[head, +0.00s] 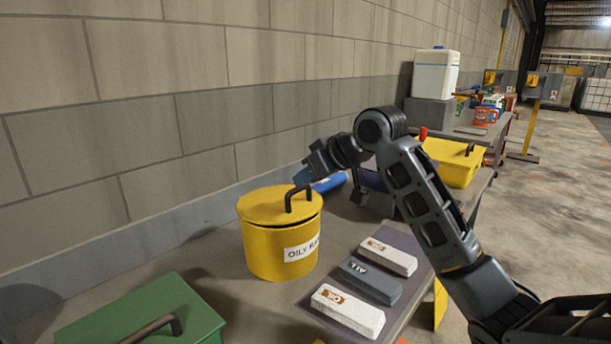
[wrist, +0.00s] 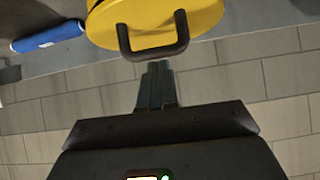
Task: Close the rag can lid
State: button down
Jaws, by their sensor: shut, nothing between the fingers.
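The yellow rag can (head: 275,252), with a white label partly reading "OILY", stands upright on the bench near the wall. A dark bar handle (head: 289,197) stands up from the lid. My gripper (head: 304,180) is shut and empty, just above and behind the handle. In the wrist view, the shut fingertips (wrist: 157,66) are close to the handle (wrist: 153,52) and the lid (wrist: 155,20); contact is unclear. The can's far side is hidden.
A green box (head: 145,312) with a handle is at the front left. Several blocks, including a white one (head: 347,311), lie on a dark mat right of the can. A blue cylinder (head: 330,183) lies behind it. A yellow box (head: 453,165) stands farther back. The wall is close behind.

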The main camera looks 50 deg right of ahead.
jog(key=shift+s+f+t+b, duration=0.3)
jog(key=shift+f+b, duration=0.35)
jog(key=shift+b, duration=0.15)
jog(key=shift+s+f+t+b, duration=0.15)
jog(key=shift+f+t+b, duration=0.15)
jog(key=shift+f+b, duration=0.4)
jog(key=shift+r, duration=0.2)
